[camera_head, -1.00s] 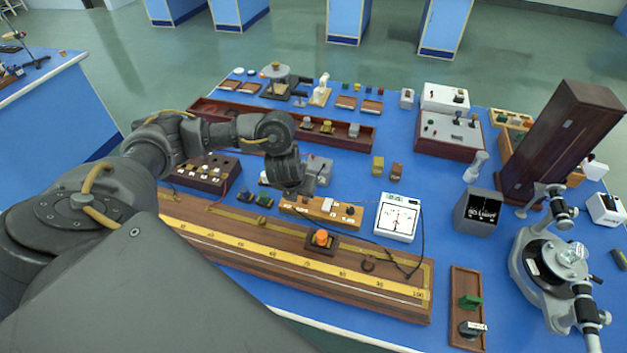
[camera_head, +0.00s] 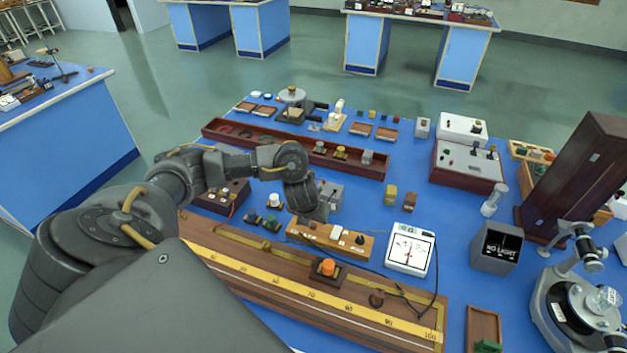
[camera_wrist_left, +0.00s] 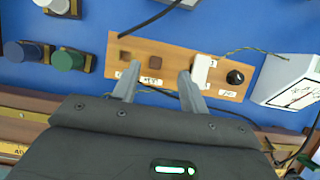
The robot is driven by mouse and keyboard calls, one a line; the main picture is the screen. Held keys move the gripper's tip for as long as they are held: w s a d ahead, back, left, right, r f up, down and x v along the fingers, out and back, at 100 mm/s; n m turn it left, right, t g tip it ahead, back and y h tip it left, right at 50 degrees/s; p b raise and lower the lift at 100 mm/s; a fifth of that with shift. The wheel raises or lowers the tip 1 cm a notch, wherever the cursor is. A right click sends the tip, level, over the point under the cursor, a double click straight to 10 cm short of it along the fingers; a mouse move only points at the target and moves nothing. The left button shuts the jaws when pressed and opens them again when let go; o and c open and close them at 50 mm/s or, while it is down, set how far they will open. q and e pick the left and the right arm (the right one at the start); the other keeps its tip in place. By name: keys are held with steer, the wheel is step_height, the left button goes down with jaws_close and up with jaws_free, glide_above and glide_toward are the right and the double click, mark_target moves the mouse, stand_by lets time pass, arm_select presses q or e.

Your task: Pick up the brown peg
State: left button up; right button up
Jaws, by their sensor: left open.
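One brown piece, which looks like the brown peg (camera_wrist_left: 155,63), lies between the tips of my left gripper (camera_wrist_left: 158,72) as seen from the wrist. The gripper is open, and I cannot tell its height above the piece. In the head view my left gripper (camera_head: 310,214) is over the left part of the strip (camera_head: 345,246) and hides the peg. My right gripper is not in view.
A long wooden scale bench (camera_head: 285,293) with an orange-topped block (camera_head: 328,268) lies in front. A white meter (camera_head: 410,250) stands right of the strip, with a black cable. Green and blue knobs (camera_wrist_left: 68,59) sit left.

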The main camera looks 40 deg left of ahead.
mark_target(314, 223)
arm_select(q)
steer(key=x, duration=0.4)
steer(key=shift+s+a, duration=0.2)
steer(key=shift+s, duration=0.15)
steer(key=shift+w+f, duration=0.25)
steer(key=shift+f, duration=0.2)
steer(key=shift+c, duration=0.8)
jaws_close()
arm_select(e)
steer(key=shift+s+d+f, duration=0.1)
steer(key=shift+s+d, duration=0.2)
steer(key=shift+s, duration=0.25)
arm_select(q)
steer(key=shift+r, duration=0.15)
